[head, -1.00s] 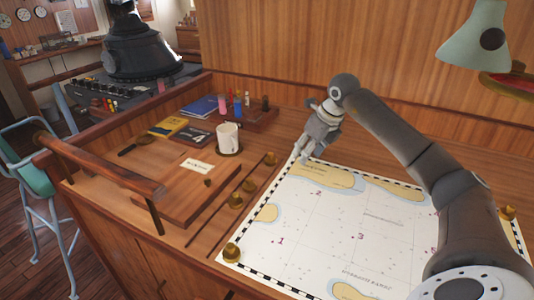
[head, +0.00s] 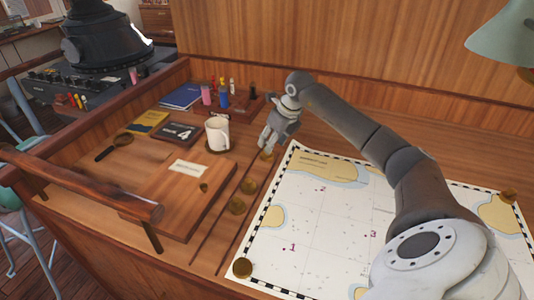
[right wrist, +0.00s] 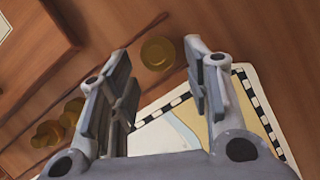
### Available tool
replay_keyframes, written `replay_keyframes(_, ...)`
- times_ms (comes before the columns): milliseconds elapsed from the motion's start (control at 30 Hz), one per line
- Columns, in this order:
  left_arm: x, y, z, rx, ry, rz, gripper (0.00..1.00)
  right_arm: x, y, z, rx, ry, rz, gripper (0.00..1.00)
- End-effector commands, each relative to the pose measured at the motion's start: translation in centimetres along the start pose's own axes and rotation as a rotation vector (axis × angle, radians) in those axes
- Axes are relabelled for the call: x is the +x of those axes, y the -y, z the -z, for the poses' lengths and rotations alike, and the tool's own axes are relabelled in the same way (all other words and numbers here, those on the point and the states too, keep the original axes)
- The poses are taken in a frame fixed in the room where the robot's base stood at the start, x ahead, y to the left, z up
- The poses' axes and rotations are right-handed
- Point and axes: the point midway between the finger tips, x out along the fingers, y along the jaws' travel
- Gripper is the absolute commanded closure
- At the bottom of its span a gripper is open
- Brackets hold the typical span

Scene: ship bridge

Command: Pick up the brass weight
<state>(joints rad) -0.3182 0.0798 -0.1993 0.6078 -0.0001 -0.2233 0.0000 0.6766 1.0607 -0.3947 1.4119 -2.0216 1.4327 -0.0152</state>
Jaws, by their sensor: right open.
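A small round brass weight (head: 267,155) stands on the wooden desk just off the chart's upper left corner, partly behind my right gripper in the head view. In the right wrist view this brass weight (right wrist: 157,53) appears in the gap between the fingertips, untouched. My right gripper (head: 266,144) is open and empty, pointing down close above it. More brass weights (head: 249,185) (head: 237,206) stand nearer on the desk, and others sit on the chart's near left corner (head: 242,267) and right corner (head: 508,195). My left gripper is not in view.
The chart (head: 310,215) covers the desk's right part. A white mug (head: 217,132) stands left of the gripper, near dark and yellow books and a rack of bottles (head: 240,103). A wooden board (head: 190,190) lies left of the weights. A wooden panel rises behind.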

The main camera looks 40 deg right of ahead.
Motion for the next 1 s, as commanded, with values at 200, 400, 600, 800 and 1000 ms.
replay_keyframes(200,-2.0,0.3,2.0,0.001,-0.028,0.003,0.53,3.0,-0.5,-0.2,0.002,-0.003,-0.006,0.55)
replay_keyframes(400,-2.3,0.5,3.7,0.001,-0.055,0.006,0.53,4.8,-0.4,-0.2,0.0,-0.001,-0.002,0.55)
replay_keyframes(600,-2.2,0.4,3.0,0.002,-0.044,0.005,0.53,4.9,-0.4,-0.2,0.0,0.0,-0.001,0.55)
replay_keyframes(800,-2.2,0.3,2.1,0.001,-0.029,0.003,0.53,4.9,-0.3,-0.2,0.0,0.0,-0.001,0.8)
replay_keyframes(1000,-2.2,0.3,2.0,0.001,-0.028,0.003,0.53,4.8,-0.3,-0.2,0.0,0.002,-0.001,0.92)
